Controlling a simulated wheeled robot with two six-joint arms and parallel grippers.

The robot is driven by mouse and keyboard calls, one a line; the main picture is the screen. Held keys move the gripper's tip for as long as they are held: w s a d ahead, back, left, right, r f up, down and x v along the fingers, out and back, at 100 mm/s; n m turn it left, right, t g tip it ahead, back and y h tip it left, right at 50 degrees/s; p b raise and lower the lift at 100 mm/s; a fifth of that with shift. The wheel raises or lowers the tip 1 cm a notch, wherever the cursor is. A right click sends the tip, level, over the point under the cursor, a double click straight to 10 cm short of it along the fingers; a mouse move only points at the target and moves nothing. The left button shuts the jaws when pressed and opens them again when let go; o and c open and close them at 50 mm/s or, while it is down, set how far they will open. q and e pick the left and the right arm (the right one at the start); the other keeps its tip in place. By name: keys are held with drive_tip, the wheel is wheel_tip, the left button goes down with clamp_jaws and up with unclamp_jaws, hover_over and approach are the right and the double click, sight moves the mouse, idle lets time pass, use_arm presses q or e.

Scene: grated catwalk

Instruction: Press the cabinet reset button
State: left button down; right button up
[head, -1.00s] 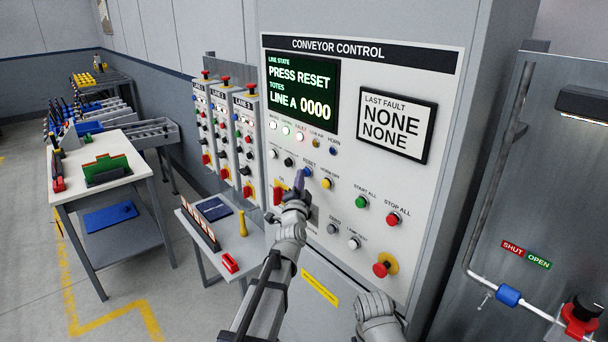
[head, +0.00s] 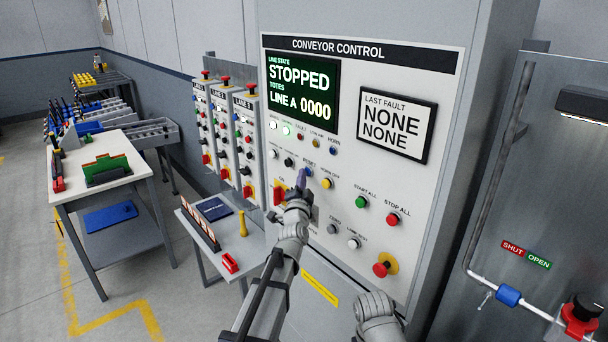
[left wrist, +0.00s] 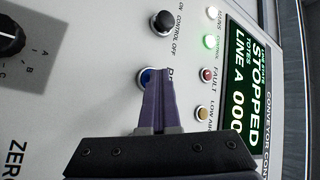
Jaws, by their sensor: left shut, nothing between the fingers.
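The blue reset button (head: 309,172) is on the grey conveyor control cabinet (head: 345,187), under the row of lamps. It also shows in the left wrist view (left wrist: 145,77), partly hidden behind the fingers. My left gripper (head: 301,175) is shut and empty, its purple fingertips just beside the button in the head view. In the left wrist view the fingertips (left wrist: 161,77) overlap the button's edge; I cannot tell if they touch it. The cabinet display (head: 302,92) reads STOPPED, LINE A 0000. The fault lamp (head: 300,137) looks dark red, unlit. My right gripper is not visible.
A yellow button (head: 326,183), green start button (head: 362,202), red stop button (head: 392,219) and red emergency knob (head: 381,269) are nearby on the panel. A small table (head: 243,251) stands left of the cabinet. A pipe with a red-topped valve (head: 581,315) is at right.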

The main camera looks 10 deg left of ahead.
use_arm(q)
drive_tip(key=shift+s+a, duration=0.7)
drive_tip(key=shift+s, duration=0.2)
drive_tip(key=shift+s+a, duration=0.8)
drive_tip(key=shift+s, duration=0.2)
drive_tip(key=shift+s+a, duration=0.75)
drive_tip(key=shift+s, duration=0.25)
drive_tip(key=s+d+f+n+g+h+b, duration=0.1)
drive_tip(key=s+d+f+g, duration=0.35)
drive_tip(key=f, duration=0.25)
drive_tip(key=s+d+f+n+g+h, duration=0.1)
drive_tip(key=s+d+f+g+h, duration=0.15)
drive_tip(key=d+f, duration=0.4)
drive_tip(key=s+d+f+g+b, duration=0.1)
drive_tip(key=s+d+f+g, duration=0.35)
drive_tip(key=f, duration=0.35)
drive_tip(key=s+f+n+g+y, duration=0.1)
drive_tip(key=s+f+g, duration=0.3)
drive_tip(key=s, duration=0.7)
drive_tip(key=s+d+f+n+g+y, duration=0.1)
drive_tip(key=s+f+n+g, duration=0.2)
drive_tip(key=s, duration=0.8)
drive_tip(key=shift+s+d+f+n+g+y+b, duration=0.2)
drive_tip(key=shift+d+f+n+g+y+b, duration=0.35)
drive_tip(key=shift+g, duration=0.6)
